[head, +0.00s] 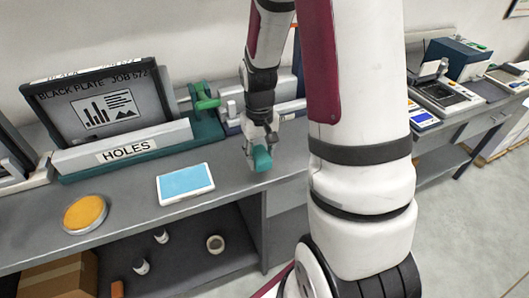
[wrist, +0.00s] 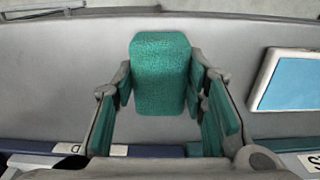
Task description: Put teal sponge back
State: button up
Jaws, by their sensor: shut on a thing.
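The teal sponge (wrist: 160,75) is a rounded block between the fingers of my gripper (wrist: 160,95) in the wrist view. My gripper is shut on it, with a teal-padded finger on each side. In the head view my gripper (head: 258,147) points down over the grey bench, and the sponge (head: 262,158) shows at its tip near the front edge. I cannot tell whether the sponge touches the bench top.
A white tray with a blue surface (head: 185,184) and a round yellow-orange dish (head: 85,213) lie on the bench (head: 132,196) to the left. A "HOLES" sign (head: 125,148) stands behind. Machines (head: 446,97) stand at the right. Bare bench surrounds the gripper.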

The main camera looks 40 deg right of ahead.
aim_at(264, 153)
jog(key=w+d, duration=0.1)
jog(key=d, duration=0.1)
jog(key=w+d, duration=0.1)
jog(key=shift+w+d+f, duration=0.25)
jog(key=shift+w+d, duration=0.05)
jog(key=shift+w, duration=0.05)
jog(key=shift+f+p, duration=0.35)
jog(key=shift+f, duration=1.35)
jog(key=o, duration=1)
